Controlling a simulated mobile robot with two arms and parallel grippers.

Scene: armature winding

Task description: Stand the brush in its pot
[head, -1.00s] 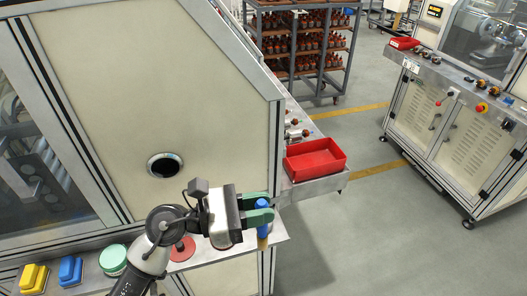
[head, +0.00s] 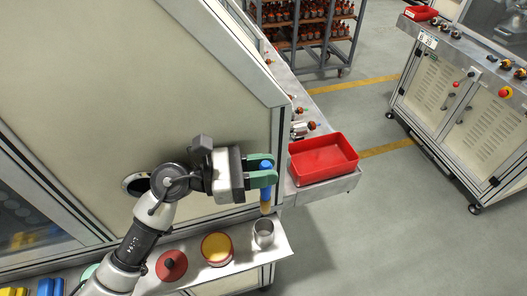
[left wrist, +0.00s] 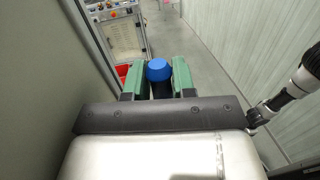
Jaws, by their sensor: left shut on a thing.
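The brush has a blue handle (head: 266,170) and a tan lower end pointing down. My left gripper (head: 264,176), with green fingers, is shut on the blue handle and holds it upright. The left wrist view also shows the blue top of the brush (left wrist: 159,70) between the green fingers. A grey metal pot (head: 263,233) stands open on the steel ledge, near its right end. The brush's lower end is above the pot in the head view, apart from it as far as I can see. My right gripper is not in view.
On the ledge (head: 236,262) left of the pot are a round tin with a yellow-orange top (head: 216,248) and a red disc (head: 171,265). A red tray (head: 323,158) sits on the shelf at right. The cream machine panel (head: 150,90) rises behind.

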